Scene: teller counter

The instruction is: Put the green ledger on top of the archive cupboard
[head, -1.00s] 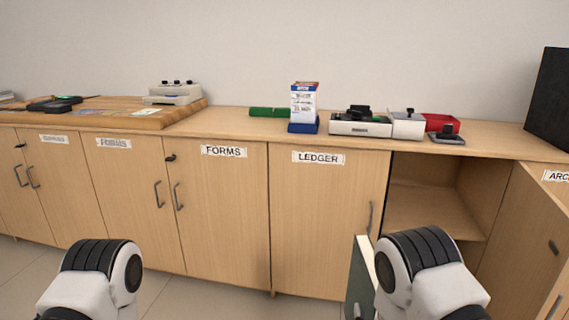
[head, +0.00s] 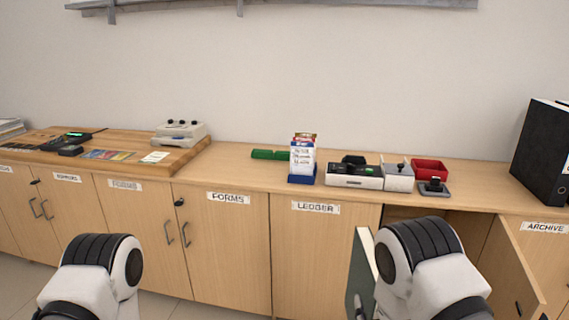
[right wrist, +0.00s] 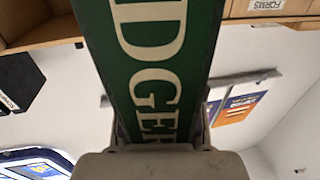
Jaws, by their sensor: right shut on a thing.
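The green ledger (head: 361,275) shows edge-on in the head view, upright, with pale page edges, just left of my right arm. In the right wrist view the ledger (right wrist: 155,60) fills the middle, with large pale letters on its green face. My right gripper (right wrist: 158,130) is shut on it. The archive cupboard (head: 558,255) is at the far right, marked ARCHIVE. A wooden door stands open beside its label, at an open compartment. My left gripper is out of view; only part of the left arm shows.
A black binder (head: 546,150) stands on the counter at the far right. A red tray (head: 429,170), a stamp (head: 433,187), a grey-white device (head: 355,176) and a card holder (head: 302,160) occupy the counter. Bare top (head: 485,185) lies between stamp and binder. A wall shelf (head: 300,5) hangs above.

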